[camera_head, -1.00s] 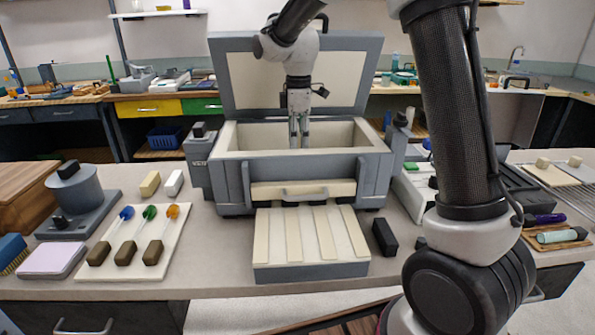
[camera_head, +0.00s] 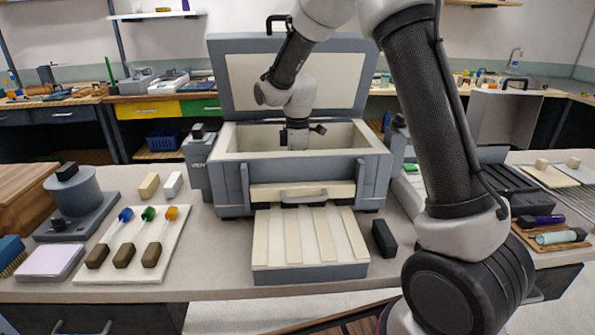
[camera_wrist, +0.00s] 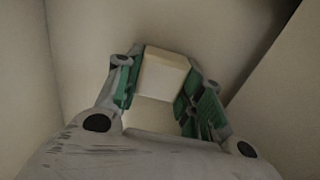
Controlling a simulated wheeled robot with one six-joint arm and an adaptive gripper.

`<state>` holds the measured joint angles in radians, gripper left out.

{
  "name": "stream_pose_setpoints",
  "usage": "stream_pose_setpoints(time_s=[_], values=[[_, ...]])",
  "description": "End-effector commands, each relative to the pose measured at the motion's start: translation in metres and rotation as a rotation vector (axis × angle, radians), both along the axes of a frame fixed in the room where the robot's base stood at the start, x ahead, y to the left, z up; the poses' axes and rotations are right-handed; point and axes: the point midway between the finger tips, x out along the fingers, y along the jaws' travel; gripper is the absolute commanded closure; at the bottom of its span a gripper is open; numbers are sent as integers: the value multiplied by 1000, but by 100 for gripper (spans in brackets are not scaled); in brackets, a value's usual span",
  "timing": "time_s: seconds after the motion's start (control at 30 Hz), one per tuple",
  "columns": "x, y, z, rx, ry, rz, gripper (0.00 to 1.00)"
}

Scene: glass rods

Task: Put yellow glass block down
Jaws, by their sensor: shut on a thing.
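My gripper (camera_wrist: 162,88) is shut on a pale cream-yellow block (camera_wrist: 165,70), which I take for the yellow glass block. The block sits between the green-padded fingers in the wrist view. In the head view my wrist reaches down into the open grey kiln-like box (camera_head: 300,168). The fingers and the block are hidden there behind the box's front wall. Pale inner walls surround the gripper in the wrist view. I cannot tell whether the block touches the floor.
The box's lid (camera_head: 345,80) stands open behind my arm. A slatted cream tray (camera_head: 310,272) projects in front. A white board (camera_head: 180,225) with several coloured-tip rods lies left, near a cream block (camera_head: 149,185) and a white block (camera_head: 173,184). A black block (camera_head: 384,238) lies right.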

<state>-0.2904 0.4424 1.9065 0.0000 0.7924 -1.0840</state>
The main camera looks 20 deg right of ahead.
Motion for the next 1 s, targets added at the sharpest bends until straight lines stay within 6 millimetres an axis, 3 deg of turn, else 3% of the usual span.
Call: stream_pose_setpoints(time_s=[0.07, 0.1, 0.2, 0.57, 0.67, 1.0], values=[[0, 0, -2, 0, 0, 0, 89], [0, 0, -2, 0, 0, 0, 55], [0, 0, -2, 0, 0, 0, 41], [0, 0, 2, 0, -1, 0, 41], [1, 0, 16, 1, -4, 0, 41], [1, 0, 90, 1, -4, 0, 41]])
